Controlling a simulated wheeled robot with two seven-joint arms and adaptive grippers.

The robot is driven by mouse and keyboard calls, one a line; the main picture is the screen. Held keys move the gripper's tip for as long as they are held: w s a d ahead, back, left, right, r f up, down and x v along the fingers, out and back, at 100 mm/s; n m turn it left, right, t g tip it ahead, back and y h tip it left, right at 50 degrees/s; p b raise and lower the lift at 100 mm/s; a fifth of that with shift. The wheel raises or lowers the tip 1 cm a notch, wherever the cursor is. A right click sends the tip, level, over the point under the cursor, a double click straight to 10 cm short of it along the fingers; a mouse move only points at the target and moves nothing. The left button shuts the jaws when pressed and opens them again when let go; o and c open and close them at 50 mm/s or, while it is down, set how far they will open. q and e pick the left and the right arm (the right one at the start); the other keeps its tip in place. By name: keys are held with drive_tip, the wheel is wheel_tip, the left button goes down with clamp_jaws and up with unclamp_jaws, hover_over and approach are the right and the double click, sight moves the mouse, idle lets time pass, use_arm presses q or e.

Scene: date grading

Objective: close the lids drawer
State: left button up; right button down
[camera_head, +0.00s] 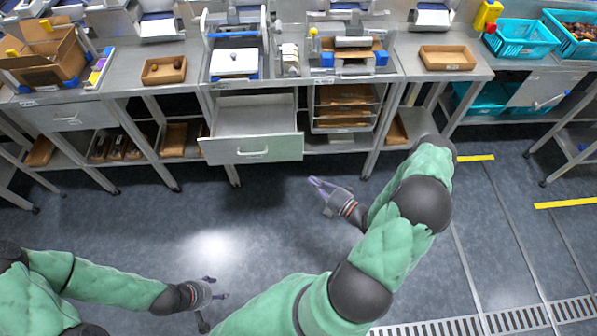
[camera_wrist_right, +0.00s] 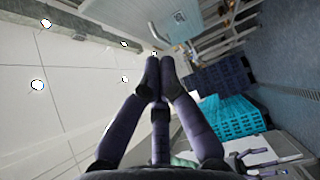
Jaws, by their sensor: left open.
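The lids drawer (camera_head: 253,150), a grey metal drawer with a bar handle (camera_head: 253,153) on its front, is pulled out below the middle of the bench. The visible part of its inside looks empty. My right gripper (camera_head: 314,184) is in front of the bench, to the right of the drawer front and a little lower in the picture, apart from it. In the right wrist view its fingertips (camera_wrist_right: 160,64) are together with nothing between them. My left gripper (camera_head: 216,287) is open and empty over the floor, well away from the drawer.
The steel bench (camera_head: 205,85) runs across the back, with legs and a lower shelf. Another drawer (camera_head: 75,116) at the left is shut. A rack of brown trays (camera_head: 345,107) stands right of the open drawer. The floor in front is clear.

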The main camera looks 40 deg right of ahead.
drive_tip(key=d+b+x, duration=0.1)
drive_tip(key=x, duration=0.3)
drive_tip(key=b+x, duration=0.1)
drive_tip(key=x, duration=0.3)
drive_tip(key=d+b+x, duration=0.1)
drive_tip(key=b+x, duration=0.1)
drive_tip(key=x, duration=0.2)
drive_tip(key=shift+w+d, duration=0.25)
drive_tip(key=shift+w, duration=0.45)
